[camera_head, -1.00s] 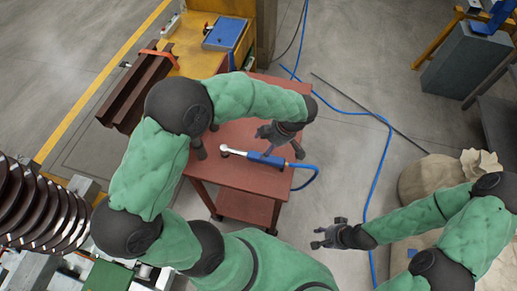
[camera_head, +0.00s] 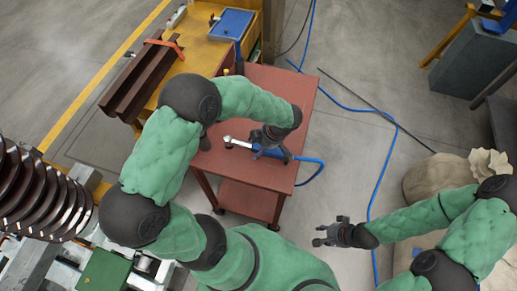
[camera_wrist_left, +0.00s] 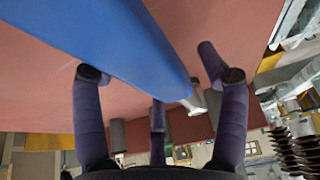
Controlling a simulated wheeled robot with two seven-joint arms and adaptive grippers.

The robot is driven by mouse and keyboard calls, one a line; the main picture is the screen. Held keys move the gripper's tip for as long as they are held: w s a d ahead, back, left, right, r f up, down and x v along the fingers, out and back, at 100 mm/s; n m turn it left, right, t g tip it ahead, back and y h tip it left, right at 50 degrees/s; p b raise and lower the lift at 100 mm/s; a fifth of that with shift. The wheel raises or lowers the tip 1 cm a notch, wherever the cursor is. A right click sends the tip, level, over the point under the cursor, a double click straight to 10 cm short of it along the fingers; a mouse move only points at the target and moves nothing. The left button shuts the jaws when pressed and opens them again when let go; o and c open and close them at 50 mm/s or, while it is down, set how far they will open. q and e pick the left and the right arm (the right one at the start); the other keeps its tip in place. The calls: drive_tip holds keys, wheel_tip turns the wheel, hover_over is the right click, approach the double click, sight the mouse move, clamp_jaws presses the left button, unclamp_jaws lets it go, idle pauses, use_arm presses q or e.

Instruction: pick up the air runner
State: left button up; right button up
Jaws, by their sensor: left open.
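The air runner is a tool with a silver head (camera_head: 233,142) and a blue body, lying on the red table (camera_head: 255,195). A blue hose runs from its right end. My left gripper (camera_head: 268,150) is over the blue body and hides part of it in the head view. In the left wrist view the blue body (camera_wrist_left: 110,45) passes close in front of the open, spread fingers of my left gripper (camera_wrist_left: 160,85). I cannot tell whether they touch it. My right gripper (camera_head: 325,235) is empty, right of the table, and its fingers look apart.
The blue hose (camera_head: 380,165) continues across the floor beside a dark cable (camera_head: 375,108). A yellow bench (camera_head: 200,55) with a blue case (camera_head: 231,23) and brown steel beams (camera_head: 145,80) stands behind left. Sacks (camera_head: 435,180) stand at the right.

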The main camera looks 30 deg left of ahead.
use_arm(q)
drive_tip(key=shift+r, duration=0.1)
clamp_jaws()
